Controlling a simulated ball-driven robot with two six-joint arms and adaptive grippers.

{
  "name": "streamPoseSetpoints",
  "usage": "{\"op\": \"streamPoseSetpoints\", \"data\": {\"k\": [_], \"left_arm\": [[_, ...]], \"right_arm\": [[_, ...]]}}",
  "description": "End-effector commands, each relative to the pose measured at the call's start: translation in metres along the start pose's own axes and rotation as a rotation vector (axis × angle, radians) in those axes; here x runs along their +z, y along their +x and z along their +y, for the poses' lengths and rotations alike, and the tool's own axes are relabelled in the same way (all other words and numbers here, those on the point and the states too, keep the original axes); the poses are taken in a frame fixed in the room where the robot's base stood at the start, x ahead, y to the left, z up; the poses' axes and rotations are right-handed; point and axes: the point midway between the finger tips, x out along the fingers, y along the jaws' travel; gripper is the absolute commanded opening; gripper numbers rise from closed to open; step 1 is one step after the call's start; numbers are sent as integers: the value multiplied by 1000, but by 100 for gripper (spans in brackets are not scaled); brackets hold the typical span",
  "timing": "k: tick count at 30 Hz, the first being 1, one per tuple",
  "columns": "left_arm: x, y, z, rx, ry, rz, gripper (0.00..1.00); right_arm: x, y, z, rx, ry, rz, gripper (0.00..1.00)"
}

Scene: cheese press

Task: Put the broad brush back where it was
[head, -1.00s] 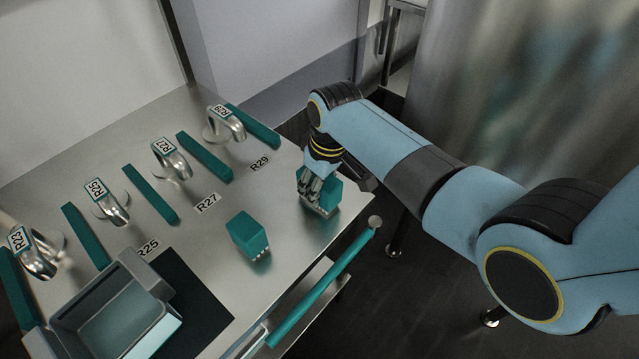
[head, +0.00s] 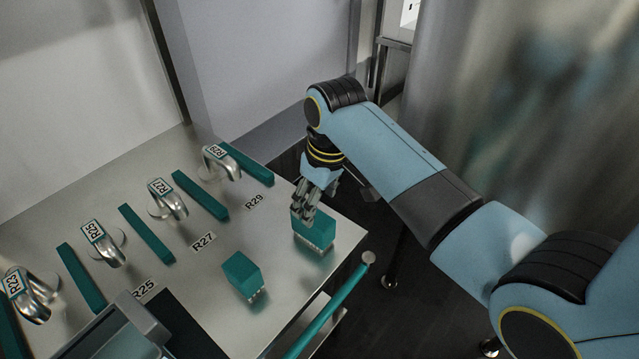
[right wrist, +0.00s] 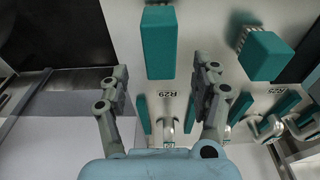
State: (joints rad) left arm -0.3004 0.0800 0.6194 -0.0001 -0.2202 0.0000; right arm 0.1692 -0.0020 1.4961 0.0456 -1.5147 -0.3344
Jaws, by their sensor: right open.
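Two teal block brushes stand upright, bristles down, on the metal table. The wider one, which I take as the broad brush (head: 313,231), is near the table's right edge, to the right of the R29 label. The other brush (head: 243,274) stands nearer, to its left. My right gripper (head: 306,202) is open and empty just above the broad brush. In the right wrist view the broad brush (right wrist: 158,45) lies ahead, between the lines of the spread fingers (right wrist: 166,72), and the other brush (right wrist: 264,56) is at the right. My left gripper is not in view.
Metal taps and teal bars (head: 147,233) line the table's left side, with R25, R27 and R29 labels. A grey-teal bin (head: 150,325) is at the lower left. A teal rail (head: 335,310) runs along the table's front right edge.

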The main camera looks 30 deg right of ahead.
Motion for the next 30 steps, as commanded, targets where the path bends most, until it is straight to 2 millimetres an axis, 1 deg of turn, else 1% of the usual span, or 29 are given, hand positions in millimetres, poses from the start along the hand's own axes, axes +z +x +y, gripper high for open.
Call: {"op": "streamPoseSetpoints", "data": {"k": [1,3,7,11,23,26,29,30], "left_arm": [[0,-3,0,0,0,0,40],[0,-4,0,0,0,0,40],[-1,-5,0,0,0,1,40],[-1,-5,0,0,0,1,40],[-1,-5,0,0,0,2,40],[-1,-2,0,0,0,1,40],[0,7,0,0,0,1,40],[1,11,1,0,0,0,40]], "right_arm": [[0,-11,0,1,0,3,65],[-1,-21,0,1,0,2,65],[0,-32,0,0,0,1,65],[0,-34,0,0,0,-1,65],[0,-34,0,0,0,-1,65],[6,-28,-2,-3,1,-10,65],[31,-4,-6,-14,3,-54,65],[48,10,-10,-22,4,-88,65]]}}
